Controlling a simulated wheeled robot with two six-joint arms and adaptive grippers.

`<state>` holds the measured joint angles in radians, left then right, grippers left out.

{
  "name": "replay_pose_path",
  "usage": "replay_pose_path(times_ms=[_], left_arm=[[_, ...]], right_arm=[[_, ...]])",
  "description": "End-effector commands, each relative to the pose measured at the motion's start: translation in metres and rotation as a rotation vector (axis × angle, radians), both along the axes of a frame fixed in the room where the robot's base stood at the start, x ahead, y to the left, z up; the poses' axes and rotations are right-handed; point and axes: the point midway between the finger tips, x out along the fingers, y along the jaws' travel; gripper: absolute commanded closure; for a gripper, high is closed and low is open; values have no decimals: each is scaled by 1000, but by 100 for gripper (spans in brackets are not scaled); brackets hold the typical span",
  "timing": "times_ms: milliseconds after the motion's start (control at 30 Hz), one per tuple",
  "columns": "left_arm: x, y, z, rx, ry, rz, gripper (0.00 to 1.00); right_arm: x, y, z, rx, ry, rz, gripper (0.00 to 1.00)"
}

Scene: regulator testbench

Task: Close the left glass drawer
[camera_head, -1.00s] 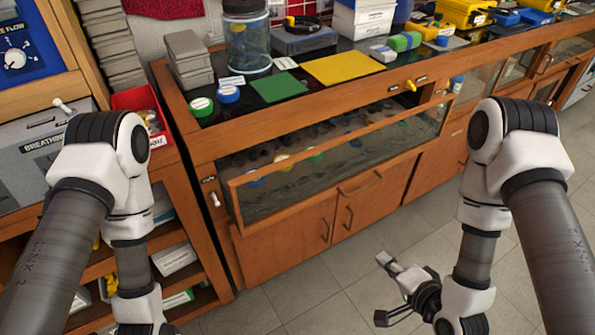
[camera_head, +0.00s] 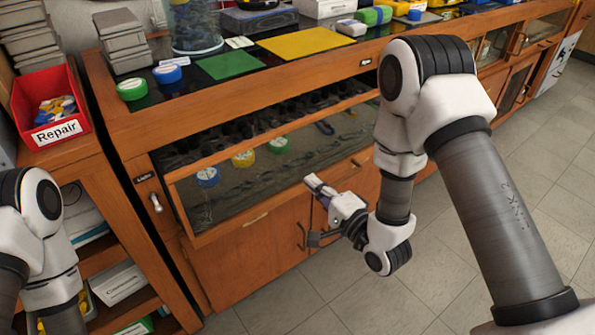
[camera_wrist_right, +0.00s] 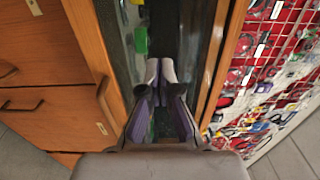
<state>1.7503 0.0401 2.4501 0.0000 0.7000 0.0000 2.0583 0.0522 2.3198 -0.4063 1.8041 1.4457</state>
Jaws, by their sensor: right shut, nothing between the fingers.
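The left glass drawer (camera_head: 245,190) is a wood-framed glass front on the wooden cabinet at centre left in the head view. It stands out from the cabinet, open, with dark contents and blue, yellow and green round lids showing. My right gripper (camera_head: 312,183) is shut and empty, in front of the right part of the drawer front; whether it touches is unclear. In the right wrist view the closed fingers (camera_wrist_right: 160,75) point along dark glass between wooden edges. My left arm is at the left edge, its gripper out of frame.
The counter above holds a green mat (camera_head: 230,64), a yellow mat (camera_head: 310,44) and a blue lid (camera_head: 168,73). A red Repair bin (camera_head: 50,105) stands at left. Cabinet doors (camera_head: 250,262) are below the drawer. Tiled floor (camera_head: 410,300) is clear at lower right.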

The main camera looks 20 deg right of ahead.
Motion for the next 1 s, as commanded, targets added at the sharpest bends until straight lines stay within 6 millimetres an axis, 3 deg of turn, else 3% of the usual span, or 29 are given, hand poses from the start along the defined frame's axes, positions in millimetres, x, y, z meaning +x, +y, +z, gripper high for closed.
replay_pose_path(times_ms=[100,300,767,1000], left_arm=[[0,0,-4,0,0,0,60],[0,0,-8,0,0,0,60],[0,0,-7,0,0,0,60],[0,0,6,0,1,0,60]], right_arm=[[24,10,0,-2,-5,3,100],[52,19,-1,-1,-1,1,100],[60,22,0,0,1,0,100],[97,35,3,-1,-3,1,100]])
